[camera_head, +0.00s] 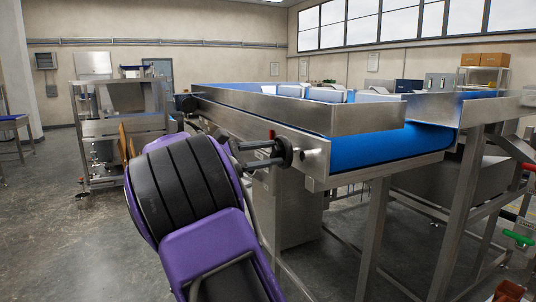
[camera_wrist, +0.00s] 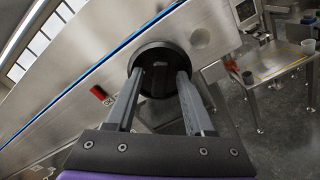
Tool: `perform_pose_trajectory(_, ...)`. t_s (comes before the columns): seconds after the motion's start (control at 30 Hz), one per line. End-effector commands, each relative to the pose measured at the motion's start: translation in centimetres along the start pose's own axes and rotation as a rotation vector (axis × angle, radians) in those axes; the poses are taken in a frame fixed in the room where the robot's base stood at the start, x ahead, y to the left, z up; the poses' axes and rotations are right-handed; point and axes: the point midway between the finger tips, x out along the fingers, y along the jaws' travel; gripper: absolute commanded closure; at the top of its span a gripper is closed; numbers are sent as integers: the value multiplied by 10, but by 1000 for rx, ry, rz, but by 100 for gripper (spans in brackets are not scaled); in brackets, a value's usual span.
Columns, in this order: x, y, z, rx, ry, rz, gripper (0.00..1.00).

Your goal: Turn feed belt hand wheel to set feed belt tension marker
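The feed belt hand wheel (camera_head: 284,151) is a black disc on the near side wall of the steel conveyor. It also shows in the wrist view (camera_wrist: 158,52), face-on. My gripper (camera_head: 268,156) reaches to the wheel from the left. In the wrist view, my gripper's (camera_wrist: 161,74) two grey fingers are spread apart, with their tips at opposite sides of the wheel's face. The dark middle of the wheel shows between them; firm contact cannot be told. A small red part (camera_wrist: 98,92) sits on the wall beside the wheel. I cannot identify a tension marker or its reading.
The conveyor's blue belt (camera_head: 375,150) runs behind the wheel, with a steel side guard (camera_head: 300,112) above. Steel legs (camera_head: 372,240) stand below. A steel rack (camera_head: 120,125) stands at the left. The floor (camera_head: 60,230) at left is open.

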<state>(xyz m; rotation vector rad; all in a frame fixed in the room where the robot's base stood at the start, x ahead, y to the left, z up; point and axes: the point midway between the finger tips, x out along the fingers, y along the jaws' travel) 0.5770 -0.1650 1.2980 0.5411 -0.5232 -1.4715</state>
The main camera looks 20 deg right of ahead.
Motion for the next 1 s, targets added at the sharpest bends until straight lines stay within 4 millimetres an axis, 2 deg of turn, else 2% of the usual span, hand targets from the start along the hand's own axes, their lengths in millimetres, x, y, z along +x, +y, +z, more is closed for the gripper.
perform_pose_trajectory(0.03, 0, 0, 0, 0, 0, 0, 58)
perform_pose_trajectory(0.27, 0, 0, 0, 0, 0, 0, 99)
perform_pose_trajectory(0.67, -1, 0, -1, 18, 0, 1, 100)
perform_pose_trajectory(1.0, -1, -3, -3, 196, 1, 2, 100)
